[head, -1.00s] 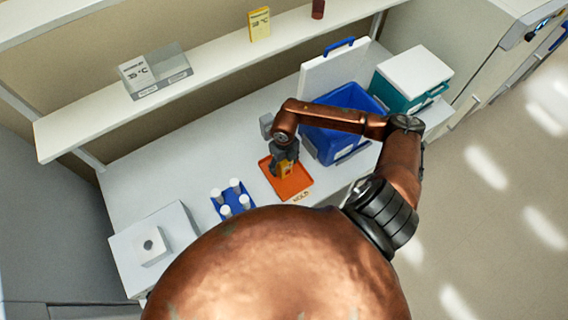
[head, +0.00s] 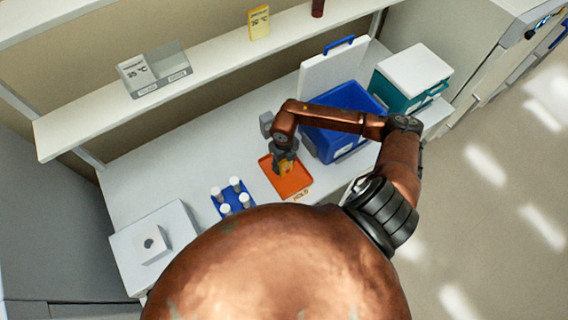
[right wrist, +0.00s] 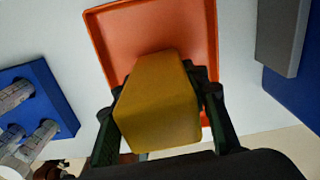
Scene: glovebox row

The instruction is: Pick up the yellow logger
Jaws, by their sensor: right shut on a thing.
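The yellow logger (right wrist: 158,103) is a yellow block between the two fingers of my right gripper (right wrist: 160,110) in the right wrist view. The fingers are shut on its sides. In the head view my right gripper (head: 285,160) points down over the orange tray (head: 297,187), and a small yellow part of the logger (head: 286,169) shows below it. The tray's rim also shows behind the logger in the right wrist view (right wrist: 112,45). I cannot tell whether the logger touches the tray. My left gripper is not in view.
A blue rack (head: 218,204) with white-capped tubes stands left of the tray. A blue open cooler box (head: 340,150) is close on the right, with a teal box (head: 410,95) beyond. A shelf (head: 220,60) runs behind, holding a yellow card (head: 259,23) and a clear sign holder (head: 160,72).

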